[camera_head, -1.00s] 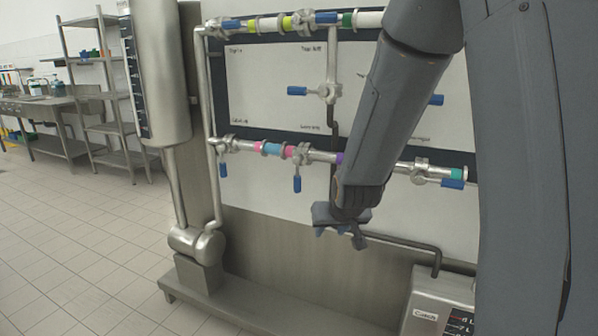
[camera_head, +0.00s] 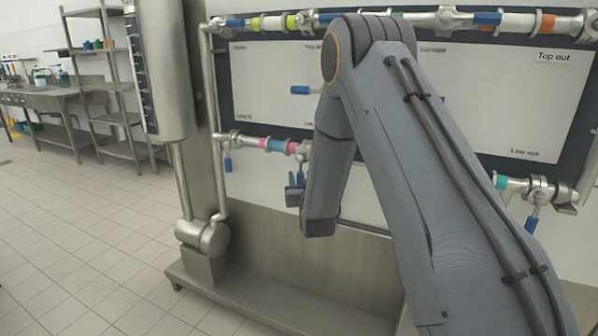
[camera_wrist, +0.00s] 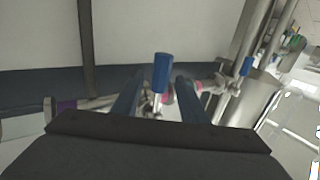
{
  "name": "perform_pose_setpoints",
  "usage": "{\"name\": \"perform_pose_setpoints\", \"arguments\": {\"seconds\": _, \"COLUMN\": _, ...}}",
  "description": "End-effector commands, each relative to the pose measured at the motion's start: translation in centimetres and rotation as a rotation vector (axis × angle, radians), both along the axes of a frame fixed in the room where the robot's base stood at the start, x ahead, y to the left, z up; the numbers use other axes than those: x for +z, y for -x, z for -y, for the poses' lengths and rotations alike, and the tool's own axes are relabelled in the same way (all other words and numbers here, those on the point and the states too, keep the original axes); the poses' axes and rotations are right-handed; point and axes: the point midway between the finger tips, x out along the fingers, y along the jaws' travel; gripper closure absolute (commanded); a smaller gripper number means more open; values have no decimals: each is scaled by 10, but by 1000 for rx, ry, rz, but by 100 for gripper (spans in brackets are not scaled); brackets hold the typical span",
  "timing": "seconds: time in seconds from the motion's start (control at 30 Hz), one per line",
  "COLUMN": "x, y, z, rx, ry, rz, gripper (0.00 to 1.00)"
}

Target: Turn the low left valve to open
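The low left valve (camera_head: 303,149) sits on the lower pipe, second from the left, beside pink and blue bands. Its label is too small to read. In the wrist view its blue handle (camera_wrist: 162,72) stands between my two fingers, with a gap visible on each side. My gripper (camera_wrist: 160,84) is open around the handle and is not closed on it. In the head view my gripper (camera_head: 296,188) is at the handle just below the lower pipe; my arm covers part of this spot and the pipe to the right.
The neighbouring lower valve's blue handle (camera_head: 228,163) hangs down to the left; a blue handle also shows right in the wrist view (camera_wrist: 246,66). Another blue handle (camera_head: 300,90) points left above. A steel cylinder (camera_head: 160,70) stands left. The tiled floor (camera_head: 90,230) is clear.

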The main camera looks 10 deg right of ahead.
Motion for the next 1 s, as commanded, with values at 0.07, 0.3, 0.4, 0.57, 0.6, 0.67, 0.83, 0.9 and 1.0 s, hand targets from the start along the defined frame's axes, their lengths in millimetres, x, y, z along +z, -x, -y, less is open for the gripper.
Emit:
{"name": "perform_pose_setpoints", "arguments": {"seconds": 0.07, "x": 0, "y": -13, "z": 1, "rx": 0, "ry": 0, "rz": 0, "gripper": 61}}
{"name": "perform_pose_setpoints", "arguments": {"seconds": 0.3, "x": 0, "y": -42, "z": 2, "rx": -1, "ry": 0, "rz": -2, "gripper": 61}}
{"name": "perform_pose_setpoints", "arguments": {"seconds": 0.4, "x": 0, "y": -48, "z": 2, "rx": -1, "ry": 0, "rz": -1, "gripper": 61}}
{"name": "perform_pose_setpoints", "arguments": {"seconds": 0.57, "x": 0, "y": -50, "z": 2, "rx": 0, "ry": 0, "rz": -1, "gripper": 61}}
{"name": "perform_pose_setpoints", "arguments": {"seconds": 0.6, "x": 0, "y": -50, "z": 2, "rx": 0, "ry": 0, "rz": -2, "gripper": 61}}
{"name": "perform_pose_setpoints", "arguments": {"seconds": 0.67, "x": 0, "y": -50, "z": 2, "rx": 0, "ry": 0, "rz": -2, "gripper": 61}}
{"name": "perform_pose_setpoints", "arguments": {"seconds": 0.83, "x": 0, "y": -50, "z": 2, "rx": 0, "ry": 0, "rz": -2, "gripper": 84}}
{"name": "perform_pose_setpoints", "arguments": {"seconds": 0.9, "x": 0, "y": -50, "z": 2, "rx": 0, "ry": 0, "rz": -2, "gripper": 96}}
{"name": "perform_pose_setpoints", "arguments": {"seconds": 1.0, "x": 0, "y": -50, "z": 2, "rx": 0, "ry": 0, "rz": -2, "gripper": 100}}
